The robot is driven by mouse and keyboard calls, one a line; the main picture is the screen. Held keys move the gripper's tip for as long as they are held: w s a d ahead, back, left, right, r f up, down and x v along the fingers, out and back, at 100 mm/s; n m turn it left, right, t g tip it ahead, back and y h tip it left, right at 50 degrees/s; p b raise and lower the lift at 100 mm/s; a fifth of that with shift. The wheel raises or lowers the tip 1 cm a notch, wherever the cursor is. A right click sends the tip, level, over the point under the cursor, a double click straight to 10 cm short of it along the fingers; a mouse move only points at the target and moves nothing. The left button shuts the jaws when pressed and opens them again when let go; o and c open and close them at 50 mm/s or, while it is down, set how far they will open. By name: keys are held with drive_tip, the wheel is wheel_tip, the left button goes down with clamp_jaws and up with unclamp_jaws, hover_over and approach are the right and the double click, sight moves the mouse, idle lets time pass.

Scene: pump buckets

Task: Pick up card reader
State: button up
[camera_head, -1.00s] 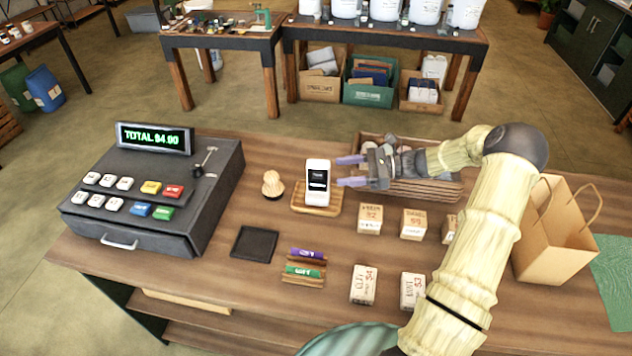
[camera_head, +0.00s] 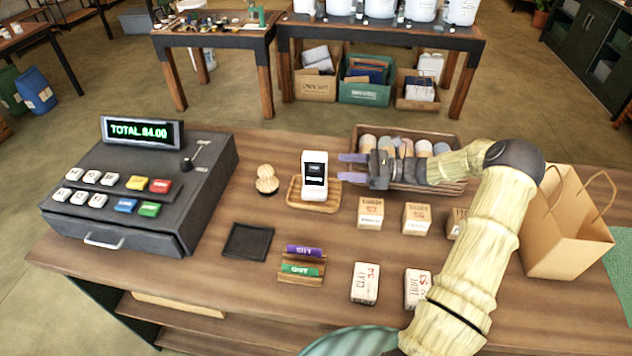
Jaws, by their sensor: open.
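The white card reader (camera_head: 314,176) with a dark screen stands tilted back on a small wooden stand (camera_head: 313,204) in the middle of the counter. My gripper (camera_head: 352,167) is open, with its two purple fingers pointing left toward the reader's right side. The fingertips show just right of the reader in the picture. I cannot tell whether they touch it, but the reader is not seen between them.
A cash register (camera_head: 140,192) stands at left, with a wooden stamp (camera_head: 267,180) and black tray (camera_head: 248,242) beside it. A wooden crate (camera_head: 450,187) lies behind my gripper. Several small boxes (camera_head: 370,213) and a paper bag (camera_head: 565,225) stand at right.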

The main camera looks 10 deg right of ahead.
sight(308, 163)
drive_tip(key=x, duration=0.5)
drive_tip(key=shift+w+p, duration=0.1)
drive_tip(key=shift+p, duration=0.3)
drive_tip(key=shift+a, duration=0.4)
drive_tip(key=p+x, duration=0.1)
drive_tip(key=x, duration=0.4)
drive_tip(key=shift+w+a, duration=0.1)
drive_tip(key=shift+w, duration=0.05)
clamp_jaws()
